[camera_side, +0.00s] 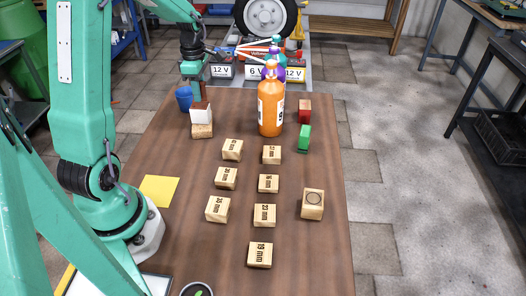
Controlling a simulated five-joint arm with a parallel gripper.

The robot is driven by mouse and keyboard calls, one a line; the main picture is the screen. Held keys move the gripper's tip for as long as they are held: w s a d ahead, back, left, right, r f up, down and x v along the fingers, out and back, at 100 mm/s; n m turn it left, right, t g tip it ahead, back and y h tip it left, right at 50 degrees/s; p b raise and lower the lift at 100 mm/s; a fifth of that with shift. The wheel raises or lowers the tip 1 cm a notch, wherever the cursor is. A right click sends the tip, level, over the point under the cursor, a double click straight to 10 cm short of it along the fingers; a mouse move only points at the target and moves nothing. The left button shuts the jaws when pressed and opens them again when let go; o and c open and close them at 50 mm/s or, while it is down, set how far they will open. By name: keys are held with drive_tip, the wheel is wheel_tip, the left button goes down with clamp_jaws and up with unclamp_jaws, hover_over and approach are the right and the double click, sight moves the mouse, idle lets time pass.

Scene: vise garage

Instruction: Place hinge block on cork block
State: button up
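The cork block (202,131) is a small tan speckled block near the far left of the brown table. A white block with a reddish-brown top (201,116), possibly the hinge block, is directly over it and appears to rest on it. I see no hinge marking clearly at this size. My gripper (196,88) reaches in from the upper left and points down just above and behind the white block. Its fingertips are small and partly hidden, so I cannot tell whether it touches the block or is open.
A blue cup-like object (184,97) stands left of the white block. An orange bottle (271,106) stands to the right, with red (305,111) and green (304,138) blocks beyond. Several labelled wooden blocks (226,178) fill the middle. A yellow square (159,190) lies left.

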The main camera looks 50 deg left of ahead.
sight(203, 104)
wheel_tip(203, 104, up, 10)
drive_tip(key=shift+r, duration=0.25)
idle(0.7)
drive_tip(key=s+d+r+m+t, duration=0.1)
drive_tip(key=s+d+r+m, duration=0.1)
drive_tip(key=d+m, duration=0.45)
drive_tip(key=s+d+r+m+t, duration=0.1)
drive_tip(key=s+d+r+m, duration=0.15)
drive_tip(key=d+m, duration=0.4)
drive_tip(key=s+d+f+m+t, duration=0.1)
drive_tip(key=s+d+m+t, duration=0.2)
drive_tip(key=s+d+m, duration=0.5)
drive_tip(key=d+m, duration=0.2)
drive_tip(key=m, duration=0.4)
drive_tip(key=shift+d+t, duration=0.25)
drive_tip(key=shift+t, duration=0.05)
